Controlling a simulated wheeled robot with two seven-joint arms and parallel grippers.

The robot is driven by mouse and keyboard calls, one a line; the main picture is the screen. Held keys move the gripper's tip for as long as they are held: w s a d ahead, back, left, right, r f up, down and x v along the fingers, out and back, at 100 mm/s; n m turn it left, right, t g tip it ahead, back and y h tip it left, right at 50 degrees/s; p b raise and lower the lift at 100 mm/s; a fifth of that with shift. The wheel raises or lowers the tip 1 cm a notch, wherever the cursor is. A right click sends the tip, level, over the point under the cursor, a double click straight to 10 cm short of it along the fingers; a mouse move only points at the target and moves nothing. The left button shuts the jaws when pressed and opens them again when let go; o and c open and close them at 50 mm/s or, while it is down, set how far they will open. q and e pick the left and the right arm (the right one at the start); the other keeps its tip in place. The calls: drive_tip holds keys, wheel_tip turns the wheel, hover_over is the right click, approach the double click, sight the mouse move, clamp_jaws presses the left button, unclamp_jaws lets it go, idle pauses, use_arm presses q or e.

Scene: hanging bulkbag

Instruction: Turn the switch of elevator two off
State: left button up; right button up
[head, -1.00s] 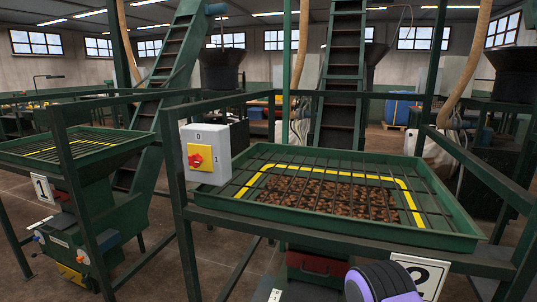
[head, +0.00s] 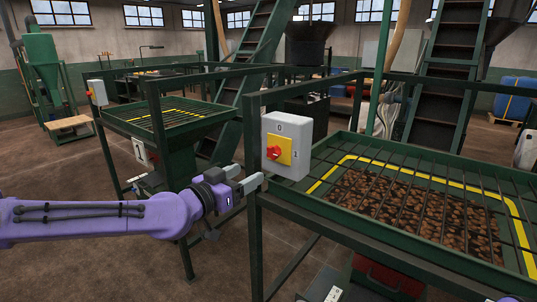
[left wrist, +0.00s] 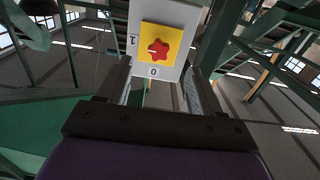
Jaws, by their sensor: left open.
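The switch box (head: 299,133) is a light grey box on the green post at the corner of the near hopper. It has a yellow plate (head: 286,152) with a red rotary knob (head: 274,153), and the marks 0 above and 1 at right. My left gripper (head: 249,181) is open and empty, left of and a little below the box, apart from the knob. In the left wrist view the red knob (left wrist: 158,50) shows upside down beyond the open fingers (left wrist: 156,88). A pale mark on it seems to point toward the 1. My right gripper is out of view.
The near hopper (head: 340,269) holds brown pieces under a grid. Green rails and posts (head: 256,235) stand close by my left gripper. A second hopper (head: 208,122), with its own switch box (head: 97,92), stands at the left. The floor at lower left is clear.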

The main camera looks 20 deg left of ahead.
sight(271, 155)
use_arm(q)
drive_tip(key=x, duration=0.7)
drive_tip(key=r+p+x, duration=0.1)
drive_tip(key=x, duration=0.2)
drive_tip(key=shift+w+r, duration=0.1)
drive_tip(key=shift+w, duration=0.15)
drive_tip(key=c, duration=1.1)
